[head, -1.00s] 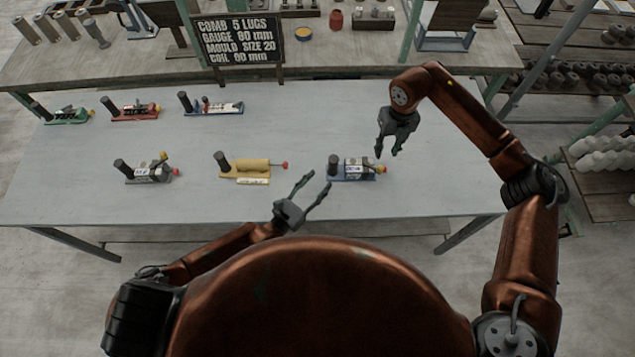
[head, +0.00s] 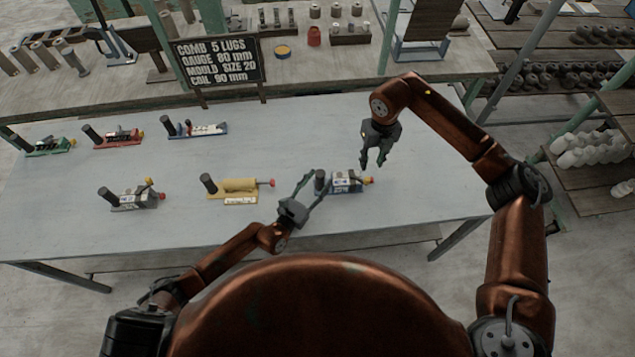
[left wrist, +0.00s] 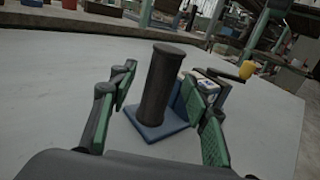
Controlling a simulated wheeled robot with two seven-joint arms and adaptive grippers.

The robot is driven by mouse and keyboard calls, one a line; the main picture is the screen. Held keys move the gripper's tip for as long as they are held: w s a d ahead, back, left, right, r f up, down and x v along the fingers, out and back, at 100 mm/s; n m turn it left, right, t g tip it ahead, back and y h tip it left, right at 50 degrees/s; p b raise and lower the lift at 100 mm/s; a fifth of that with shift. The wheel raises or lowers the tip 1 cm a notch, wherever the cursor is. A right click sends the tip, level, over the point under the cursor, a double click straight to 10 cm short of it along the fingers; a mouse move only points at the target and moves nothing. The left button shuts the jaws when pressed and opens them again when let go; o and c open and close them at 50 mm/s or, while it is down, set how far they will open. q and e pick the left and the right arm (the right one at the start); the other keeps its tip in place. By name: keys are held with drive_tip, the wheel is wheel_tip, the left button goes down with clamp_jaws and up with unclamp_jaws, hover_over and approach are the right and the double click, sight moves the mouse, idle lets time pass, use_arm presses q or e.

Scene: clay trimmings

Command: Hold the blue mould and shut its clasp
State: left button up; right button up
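The blue mould (head: 345,187) lies at the front right of the table. It has a blue base, a black post at its left end, and red and yellow knobs at its right end. My left gripper (head: 319,177) is open at the post. In the left wrist view, the black post (left wrist: 162,88) stands between the spread fingers (left wrist: 165,92), with a gap visible. The yellow knob (left wrist: 247,69) shows beyond it. I cannot tell the clasp's position. My right gripper (head: 372,165) is open and empty, above and just behind the mould's right end.
A yellow mould (head: 238,187) and a grey mould (head: 135,198) lie to the left. Behind are green (head: 48,147), red (head: 117,138) and another blue-based mould (head: 197,130). A lettered sign (head: 218,62) stands at the back. The table's right end (head: 440,195) is clear.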

use_arm(q)
clamp_jaws()
idle(0.3)
